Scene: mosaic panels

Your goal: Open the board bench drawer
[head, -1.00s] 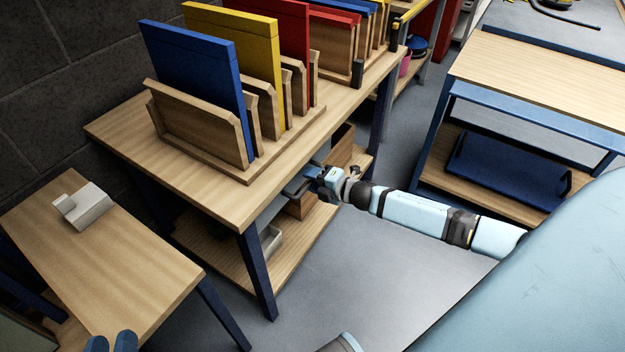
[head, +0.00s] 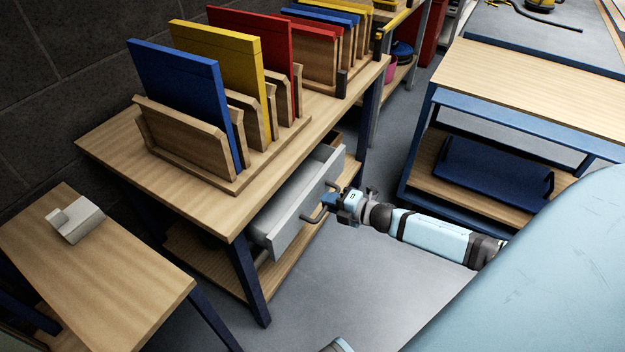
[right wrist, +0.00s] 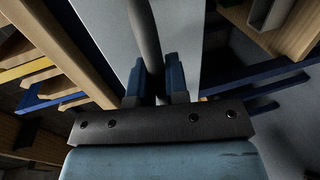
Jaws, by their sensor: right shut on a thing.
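The board bench (head: 215,208) is a wooden-topped bench with dark blue legs. Its grey drawer (head: 300,205) stands pulled out from under the top, with part of its inside showing. My right gripper (head: 329,203) is at the drawer front, shut on the dark bar handle (head: 318,216). In the right wrist view the handle (right wrist: 146,40) runs between the two blue fingers of my right gripper (right wrist: 156,82), in front of the pale drawer front (right wrist: 183,30). My left gripper is not in view.
Blue, yellow and red boards (head: 178,90) stand in wooden racks on the bench. A blue-framed bench (head: 530,85) is at right. Grey floor (head: 350,290) is clear in front.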

